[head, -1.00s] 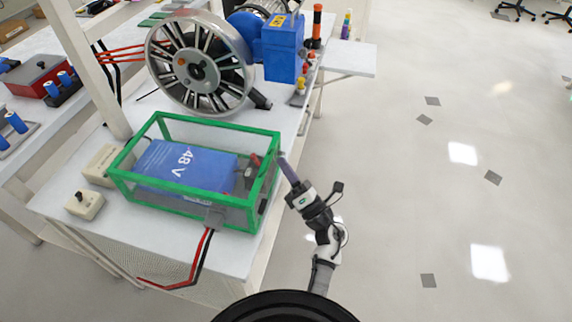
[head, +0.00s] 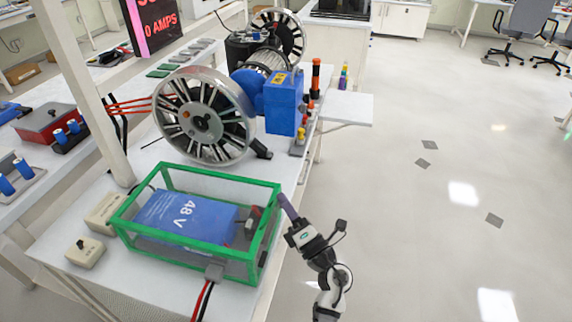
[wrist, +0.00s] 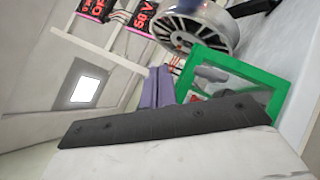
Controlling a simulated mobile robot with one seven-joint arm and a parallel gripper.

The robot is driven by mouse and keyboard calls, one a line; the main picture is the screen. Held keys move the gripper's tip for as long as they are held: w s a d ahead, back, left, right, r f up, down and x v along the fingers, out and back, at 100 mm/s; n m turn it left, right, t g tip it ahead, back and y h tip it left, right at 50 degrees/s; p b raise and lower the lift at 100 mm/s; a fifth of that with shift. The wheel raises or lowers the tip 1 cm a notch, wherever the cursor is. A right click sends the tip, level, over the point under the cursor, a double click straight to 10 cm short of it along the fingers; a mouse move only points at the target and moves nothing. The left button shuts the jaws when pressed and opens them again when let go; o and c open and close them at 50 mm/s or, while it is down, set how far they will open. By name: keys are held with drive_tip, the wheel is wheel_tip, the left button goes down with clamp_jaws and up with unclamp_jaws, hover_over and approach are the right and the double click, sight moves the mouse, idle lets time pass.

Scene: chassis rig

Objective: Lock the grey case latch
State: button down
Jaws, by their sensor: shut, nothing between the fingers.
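The case is a clear box with a green frame (head: 222,181) around a blue 48 V battery (head: 185,215). In the wrist view its green frame (wrist: 240,62) fills the right side. A short grey rounded piece (wrist: 211,74) shows within that frame; I cannot tell for sure that it is the latch, or its position. A small dark fitting (head: 262,259) is on the case's right end. My gripper (head: 281,198) is just right of the case's far right corner. Its purple fingers (wrist: 157,75) are shut and empty. I cannot tell whether they touch the case.
A large spoked wheel (head: 204,115) and a blue motor unit (head: 284,104) stand behind the case. Red and black cables (head: 202,299) leave a grey connector (head: 214,272) at the case's front. Two beige boxes (head: 85,252) sit left. Open floor (head: 400,220) lies right.

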wheel_tip(320, 180, up, 16)
drive_tip(key=p, duration=0.1)
drive_tip(key=shift+f+p, duration=0.2)
drive_tip(key=shift+p, duration=0.1)
drive_tip(key=shift+d, duration=0.1)
